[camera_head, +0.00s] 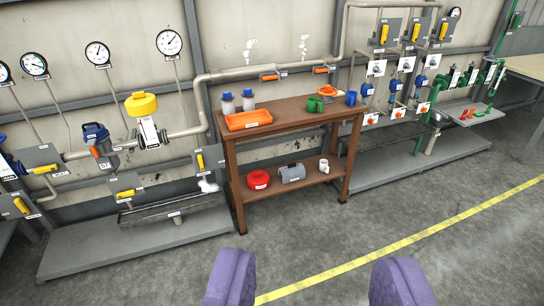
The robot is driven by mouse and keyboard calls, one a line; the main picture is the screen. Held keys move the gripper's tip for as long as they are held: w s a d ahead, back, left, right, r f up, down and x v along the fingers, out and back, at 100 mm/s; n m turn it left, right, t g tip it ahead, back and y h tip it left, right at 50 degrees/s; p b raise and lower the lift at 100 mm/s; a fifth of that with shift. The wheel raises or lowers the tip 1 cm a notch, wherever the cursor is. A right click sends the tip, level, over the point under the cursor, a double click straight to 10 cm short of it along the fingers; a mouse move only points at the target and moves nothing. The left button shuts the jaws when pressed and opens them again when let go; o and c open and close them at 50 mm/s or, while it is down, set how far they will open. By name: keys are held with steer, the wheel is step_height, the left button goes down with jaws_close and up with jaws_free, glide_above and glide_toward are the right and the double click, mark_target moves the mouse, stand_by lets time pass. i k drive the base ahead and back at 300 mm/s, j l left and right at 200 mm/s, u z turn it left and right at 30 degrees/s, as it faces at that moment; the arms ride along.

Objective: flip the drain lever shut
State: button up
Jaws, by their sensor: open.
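My gripper (315,280) shows as two purple fingers at the bottom edge, spread wide apart with bare floor between them. It is open, empty and well away from the equipment. Several yellow levers on grey plates are on the left rig. One yellow lever (126,193) lies nearly level above a dark trough (172,212). Another yellow lever (200,161) stands upright at the trough's right end, next to a white steam-like puff. A further yellow lever (45,170) is at the far left. The labels are too small to read, so I cannot tell which is the drain lever.
A brown two-shelf bench (290,112) stands mid-picture, holding an orange tray (248,120), bottles and a red canister (258,179). A second valve rig stands on a grey platform (415,165) at right. The floor in front is clear, crossed by a yellow line (400,243).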

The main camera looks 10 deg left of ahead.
mark_target(199, 158)
steer(key=i+u, duration=0.3)
steer(key=i+l+u, duration=0.25)
steer(key=i, duration=0.25)
steer(key=i+l+u, duration=0.3)
steer(key=i+j+z, duration=0.3)
steer(key=i+j, duration=0.2)
steer(key=i+j+z, duration=0.25)
steer(key=i+j, duration=0.2)
steer(key=j, duration=0.2)
steer(key=i+j+z, duration=0.15)
steer(key=j, duration=0.2)
steer(key=i+j+z, duration=0.3)
steer(key=j, duration=0.45)
steer(key=i+j+z, duration=0.15)
steer(key=j, duration=0.25)
steer(key=i, duration=0.1)
